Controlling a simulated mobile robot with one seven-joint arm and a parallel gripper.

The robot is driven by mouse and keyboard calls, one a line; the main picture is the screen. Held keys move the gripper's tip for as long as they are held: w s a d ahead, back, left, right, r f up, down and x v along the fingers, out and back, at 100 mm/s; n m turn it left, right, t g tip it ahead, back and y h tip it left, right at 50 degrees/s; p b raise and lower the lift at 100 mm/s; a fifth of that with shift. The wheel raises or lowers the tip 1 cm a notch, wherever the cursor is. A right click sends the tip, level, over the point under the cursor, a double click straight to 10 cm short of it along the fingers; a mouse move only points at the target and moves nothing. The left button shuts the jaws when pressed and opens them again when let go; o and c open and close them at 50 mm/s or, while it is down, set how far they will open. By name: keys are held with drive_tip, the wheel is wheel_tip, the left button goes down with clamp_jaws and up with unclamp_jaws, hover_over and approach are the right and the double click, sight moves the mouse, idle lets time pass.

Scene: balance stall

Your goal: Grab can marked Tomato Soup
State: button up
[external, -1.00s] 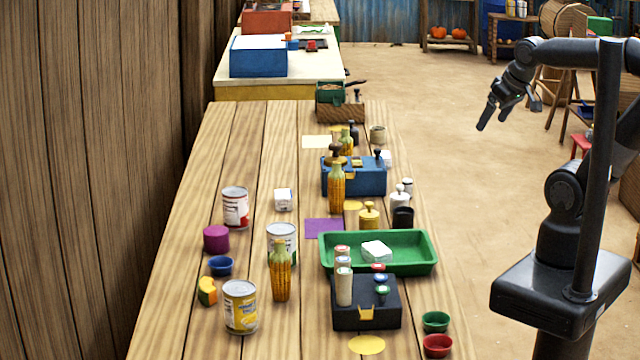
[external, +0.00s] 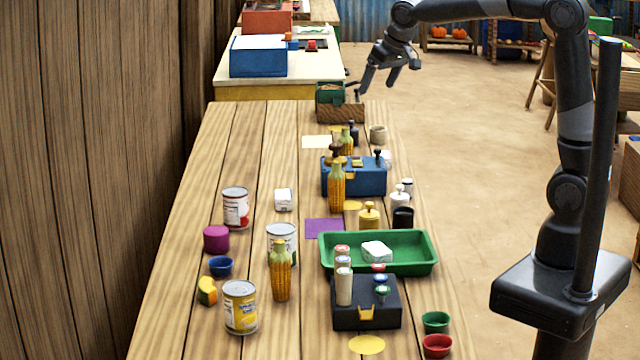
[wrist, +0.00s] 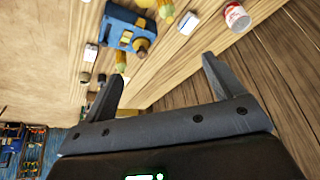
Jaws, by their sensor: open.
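Three cans stand on the left part of the long wooden table. A red-and-white can (external: 236,208) is the farthest back; its lettering is too small to read. It also shows at the top right of the wrist view (wrist: 237,17). A white can (external: 282,238) is partly hidden behind a corn-shaped bottle (external: 281,272). A yellow-labelled can (external: 240,308) is nearest the camera. My gripper (external: 380,78) is open and empty, raised near the table's far end, well away from the cans. Its spread fingers show in the wrist view (wrist: 162,70).
A blue box (external: 353,178), a green tray (external: 428,262) and a black box (external: 366,310) crowd the table's right half. A purple cylinder (external: 216,239) and blue bowl (external: 221,266) sit near the cans. A plank wall (external: 90,180) rises at left. The table's far left is clear.

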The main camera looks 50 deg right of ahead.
drive_tip(key=w+a+f, duration=0.4)
drive_tip(key=w+a, duration=0.3)
drive_tip(key=w, duration=0.1)
hover_over(239, 192)
drive_tip(key=s, duration=0.2)
wheel_tip(239, 192, down, 18)
drive_tip(key=x, duration=0.5)
drive_tip(key=shift+s+d+f, duration=0.1)
drive_tip(key=shift+d, duration=0.05)
drive_tip(key=shift+s+x, duration=0.15)
drive_tip(key=shift+x, duration=1.15)
drive_tip(key=shift+s+x, duration=0.15)
drive_tip(key=shift+x, duration=1.15)
drive_tip(key=shift+f, duration=0.15)
drive_tip(key=shift+c, duration=0.4)
drive_tip(key=c, duration=1.2)
